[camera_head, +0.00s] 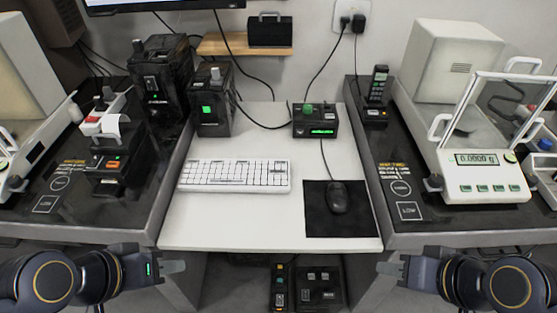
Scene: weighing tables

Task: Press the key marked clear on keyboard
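The white keyboard (234,176) lies flat on the white middle table (235,227), left of the mouse mat. Its key markings are too small to read, so I cannot tell which key is marked clear. My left gripper (180,267) is at the lower left, in front of the table edge and apart from the keyboard. My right gripper (383,267) is at the lower right, in front of the table and well away from the keyboard. Neither gripper appears to hold anything. The gaps between their fingers are too small to make out.
A black mouse (338,198) sits on a dark mat (322,222) at right. A small device with a green display (322,131) and a black box (212,112) stand behind the keyboard. A balance (482,182) stands at right. Table in front of the keyboard is clear.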

